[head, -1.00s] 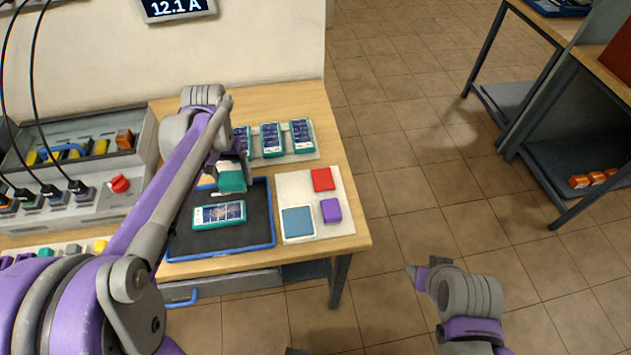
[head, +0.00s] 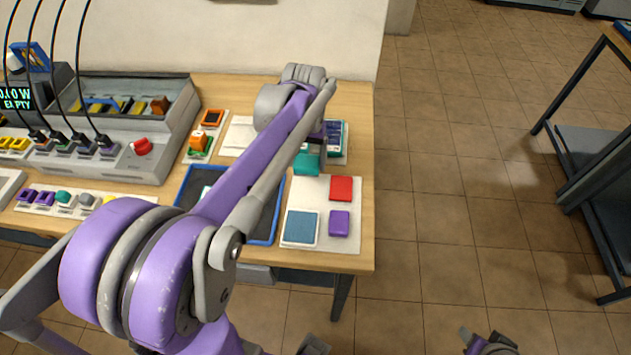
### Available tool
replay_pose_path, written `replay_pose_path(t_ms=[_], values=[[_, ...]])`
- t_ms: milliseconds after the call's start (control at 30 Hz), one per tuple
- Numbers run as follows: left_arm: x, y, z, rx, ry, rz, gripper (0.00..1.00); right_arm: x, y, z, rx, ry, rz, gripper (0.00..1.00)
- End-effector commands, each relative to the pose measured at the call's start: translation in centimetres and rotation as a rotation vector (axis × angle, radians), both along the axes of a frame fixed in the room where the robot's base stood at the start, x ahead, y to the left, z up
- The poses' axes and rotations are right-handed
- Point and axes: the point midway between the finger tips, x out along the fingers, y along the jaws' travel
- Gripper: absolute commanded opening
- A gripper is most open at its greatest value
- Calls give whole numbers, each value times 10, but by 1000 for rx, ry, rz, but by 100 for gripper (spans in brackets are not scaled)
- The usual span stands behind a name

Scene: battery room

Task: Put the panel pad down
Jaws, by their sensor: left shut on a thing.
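My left gripper (head: 322,150) is mostly hidden behind my own forearm. It is shut on a teal block (head: 307,163), which I take to be the panel pad. The block is at the back edge of the white board (head: 352,240), in front of the row of teal-framed panels (head: 335,138). I cannot tell whether it touches anything below. The board carries a red pad (head: 341,188), a blue pad (head: 301,227) and a purple pad (head: 339,223). My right gripper (head: 480,342) shows only in part at the bottom edge, its jaws unclear.
A blue-rimmed dark tray (head: 262,243) lies left of the board, partly behind my arm. A grey console (head: 110,158) with cables stands at the left. Small parts line the table's front left. Open floor lies to the right, before another table (head: 578,85).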

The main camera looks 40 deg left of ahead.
Motion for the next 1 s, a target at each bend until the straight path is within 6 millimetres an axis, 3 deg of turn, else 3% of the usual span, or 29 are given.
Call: replay_pose_path(t_ms=[100, 500, 967, 1000], values=[[0, 0, -22, 0, 0, -1, 0, -1, 0, -2, 0, 1, 0, 50], [0, 0, -71, 0, 0, -1, 0, -2, 0, -6, 0, 3, 0, 50], [0, 0, -80, 0, 0, -1, 0, -3, 0, -10, 0, 6, 0, 50], [0, 0, -79, 0, 0, -1, 87, -3, 0, -9, 0, 5, 0, 50]])
